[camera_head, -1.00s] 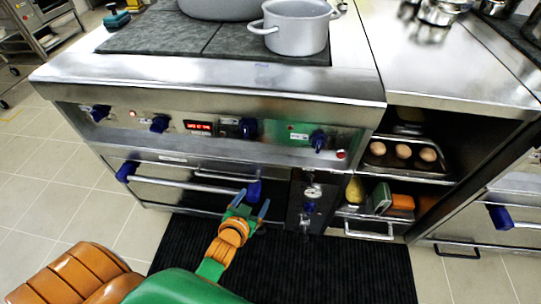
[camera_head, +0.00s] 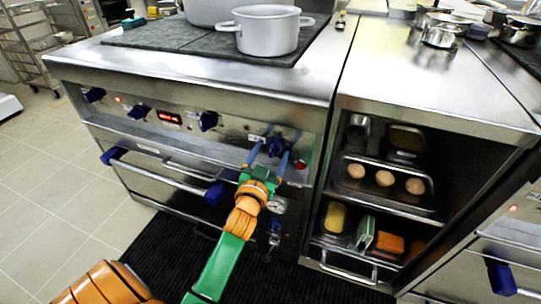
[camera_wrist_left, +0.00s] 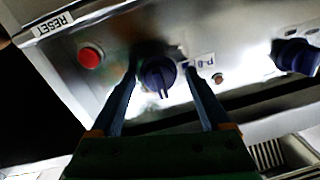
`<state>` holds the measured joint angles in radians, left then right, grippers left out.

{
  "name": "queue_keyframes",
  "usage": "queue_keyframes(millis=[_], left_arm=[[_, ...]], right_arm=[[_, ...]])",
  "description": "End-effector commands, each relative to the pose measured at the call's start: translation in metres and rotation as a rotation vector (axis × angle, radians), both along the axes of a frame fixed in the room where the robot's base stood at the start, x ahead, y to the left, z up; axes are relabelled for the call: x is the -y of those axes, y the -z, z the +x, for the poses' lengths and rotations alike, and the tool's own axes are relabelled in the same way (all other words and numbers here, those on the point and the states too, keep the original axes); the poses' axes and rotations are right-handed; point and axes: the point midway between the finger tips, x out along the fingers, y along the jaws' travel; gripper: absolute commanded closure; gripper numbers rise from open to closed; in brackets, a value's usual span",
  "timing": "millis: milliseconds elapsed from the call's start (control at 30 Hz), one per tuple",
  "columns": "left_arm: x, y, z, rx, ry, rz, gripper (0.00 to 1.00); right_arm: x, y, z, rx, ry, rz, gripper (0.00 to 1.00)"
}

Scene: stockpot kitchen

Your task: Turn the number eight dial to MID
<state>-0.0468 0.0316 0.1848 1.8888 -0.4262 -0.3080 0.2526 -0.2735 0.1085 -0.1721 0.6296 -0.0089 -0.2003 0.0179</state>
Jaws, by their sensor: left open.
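A dark blue dial (camera_head: 276,146) sits at the right end of the stove's front panel, left of a red button (camera_head: 300,164). In the left wrist view the dial (camera_wrist_left: 157,74) shows upside down beside a small label (camera_wrist_left: 203,61) that seems to read P-8. My left gripper (camera_head: 267,160) is open, with one blue finger on each side of the dial. The dial stands between the fingertips; I cannot tell whether they touch it. Its exact setting is not readable. My right gripper is not in view.
More blue dials (camera_head: 208,120) and a red display (camera_head: 169,117) line the panel. An oven handle (camera_head: 160,176) projects below. A grey pot (camera_head: 267,32) stands on top.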

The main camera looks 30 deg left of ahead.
Motion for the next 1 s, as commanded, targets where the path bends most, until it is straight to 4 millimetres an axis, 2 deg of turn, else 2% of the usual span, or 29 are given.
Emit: queue_keyframes(millis=[167,400,467,767,1000], left_arm=[[0.000,0.000,0.000,0.000,0.001,0.000,0.20],[0.000,0.000,0.000,0.000,0.000,0.000,0.85],[0.000,0.000,0.000,0.000,0.000,0.000,1.00],[0.000,0.000,0.000,-0.009,0.001,0.037,1.00],[0.000,-0.001,0.000,-0.045,0.001,0.181,1.00]], right_arm=[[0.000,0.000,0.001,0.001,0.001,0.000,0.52],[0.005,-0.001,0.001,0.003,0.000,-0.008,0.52],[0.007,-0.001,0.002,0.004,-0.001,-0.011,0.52],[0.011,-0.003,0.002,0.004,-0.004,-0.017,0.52],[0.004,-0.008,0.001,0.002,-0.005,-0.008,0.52]])
